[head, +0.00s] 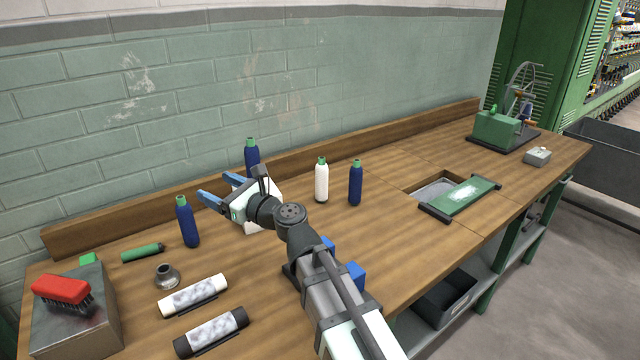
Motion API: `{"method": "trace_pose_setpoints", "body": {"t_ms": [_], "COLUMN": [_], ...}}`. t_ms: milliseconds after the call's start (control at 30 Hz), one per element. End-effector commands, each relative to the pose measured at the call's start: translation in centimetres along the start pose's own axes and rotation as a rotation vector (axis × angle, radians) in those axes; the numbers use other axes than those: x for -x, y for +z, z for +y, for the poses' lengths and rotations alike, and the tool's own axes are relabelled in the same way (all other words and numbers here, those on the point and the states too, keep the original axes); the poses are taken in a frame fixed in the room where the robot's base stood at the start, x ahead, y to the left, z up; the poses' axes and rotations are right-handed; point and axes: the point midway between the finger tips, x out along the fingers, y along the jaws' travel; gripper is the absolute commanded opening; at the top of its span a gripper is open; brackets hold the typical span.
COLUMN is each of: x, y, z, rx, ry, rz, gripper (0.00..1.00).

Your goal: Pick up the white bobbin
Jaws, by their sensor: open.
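The white bobbin (321,182) stands upright on the wooden bench, with a green top. A dark blue bobbin (355,184) stands close to its right. Another dark blue bobbin (251,158) stands behind my gripper, partly hidden by it. A third blue bobbin (187,223) stands to the left. My gripper (204,196) is open, with its blue fingers pointing left, near the top of the left blue bobbin. Nothing shows between the fingers. The white bobbin is to the right of my gripper and apart from it.
A red brush (62,291) lies on a metal box (80,325) at the front left. A green tube (143,252), a grey metal piece (167,276) and two rollers (193,296) lie nearby. A recess with a green-framed plate (460,196) and a green winder (497,128) are at right.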

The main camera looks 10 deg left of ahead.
Motion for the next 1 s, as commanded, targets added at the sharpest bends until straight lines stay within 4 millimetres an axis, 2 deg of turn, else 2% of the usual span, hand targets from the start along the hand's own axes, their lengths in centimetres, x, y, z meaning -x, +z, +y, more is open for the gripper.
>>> {"method": "trace_pose_setpoints", "body": {"t_ms": [33,100,333,400,500,600,700,867,1000], "x": [-0.4,-0.3,0.3,0.5,0.8,0.8,0.6,1.9,4.1], "y": [1.0,2.1,5.1,5.7,6.1,5.8,4.7,2.1,0.3], "z": [-3.6,-7.5,-19.7,-23.6,-27.9,-31.2,-33.2,-35.7,-36.7], "rx": [0.030,0.078,0.310,0.440,0.651,0.887,1.127,1.439,1.651], "ry": [-0.036,-0.076,-0.142,-0.134,-0.088,0.010,0.165,0.464,0.762], "rz": [0.003,0.018,0.146,0.225,0.356,0.505,0.652,0.840,0.937], "gripper": [0.75,0.75,0.75,0.75,0.75,0.75,0.75,0.75,0.75]}}
